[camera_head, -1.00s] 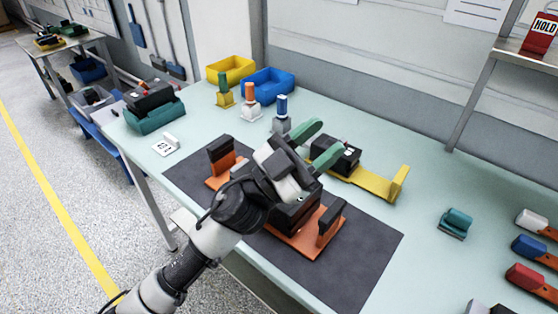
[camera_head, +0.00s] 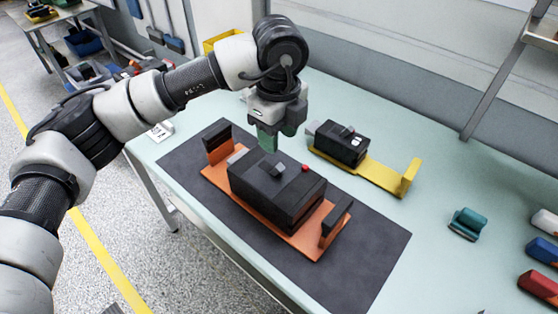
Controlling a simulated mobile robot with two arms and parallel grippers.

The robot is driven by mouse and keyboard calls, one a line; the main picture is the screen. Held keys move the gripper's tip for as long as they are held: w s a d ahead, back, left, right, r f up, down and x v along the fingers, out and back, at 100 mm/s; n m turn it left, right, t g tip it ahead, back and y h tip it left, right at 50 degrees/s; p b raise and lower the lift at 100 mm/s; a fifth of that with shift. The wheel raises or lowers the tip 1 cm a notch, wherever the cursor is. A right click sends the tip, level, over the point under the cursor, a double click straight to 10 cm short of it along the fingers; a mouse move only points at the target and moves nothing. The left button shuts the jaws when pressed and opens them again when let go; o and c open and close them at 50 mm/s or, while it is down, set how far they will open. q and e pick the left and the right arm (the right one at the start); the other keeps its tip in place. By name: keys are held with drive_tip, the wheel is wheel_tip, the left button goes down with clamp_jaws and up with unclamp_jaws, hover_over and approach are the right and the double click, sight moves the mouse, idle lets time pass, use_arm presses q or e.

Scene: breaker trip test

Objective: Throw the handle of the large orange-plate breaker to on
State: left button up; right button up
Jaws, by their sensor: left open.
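The large black breaker (camera_head: 277,195) sits on an orange plate (camera_head: 298,241) with a dark upright block at each end, on a dark mat. A small dark handle (camera_head: 275,170) sticks up from its top, with a red button (camera_head: 305,168) to the right. My left gripper (camera_head: 268,140) points down at the breaker's far upper edge, just beyond the handle in the picture. Its green fingers overlap in this view; it is open and holds nothing. I cannot tell how high the fingertips are above the breaker. My right gripper is not in view.
A smaller black breaker (camera_head: 342,142) on a yellow plate (camera_head: 385,182) stands behind, close to my left gripper. A teal block (camera_head: 468,222) and blue and red handles (camera_head: 540,285) lie at the right. The table right of the dark mat (camera_head: 350,270) is mostly clear.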

sight(278, 165)
use_arm(q)
wheel_tip(278, 165, down, 9)
drive_tip(key=shift+r+p, duration=0.15)
drive_tip(key=shift+p, duration=0.4)
clamp_jaws()
